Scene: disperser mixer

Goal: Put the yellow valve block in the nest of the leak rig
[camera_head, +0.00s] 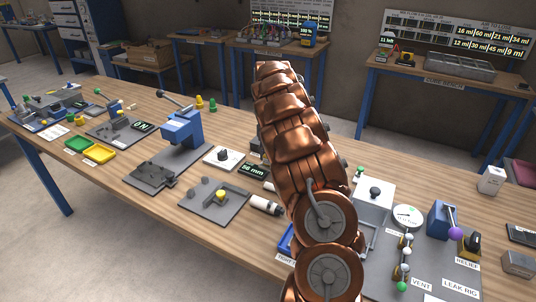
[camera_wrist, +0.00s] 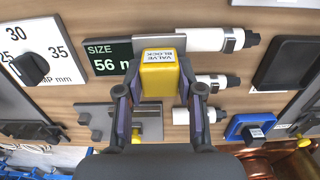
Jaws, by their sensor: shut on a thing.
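The yellow valve block (camera_wrist: 159,77), labelled "VALVE BLOCK" on its top, is between the two fingers of my gripper (camera_wrist: 160,95) in the wrist view. My gripper is shut on it, with one finger on each side. In the head view my copper-coloured arm hides the gripper and the block. The leak rig (camera_head: 440,262) is a grey plate at the lower right of the head view, with a gauge, a blue clamp with a purple knob, and valves. I cannot make out its nest; my arm covers part of that area.
A blue press (camera_head: 184,130) and a grey fixture plate (camera_head: 205,212) stand left of my arm.

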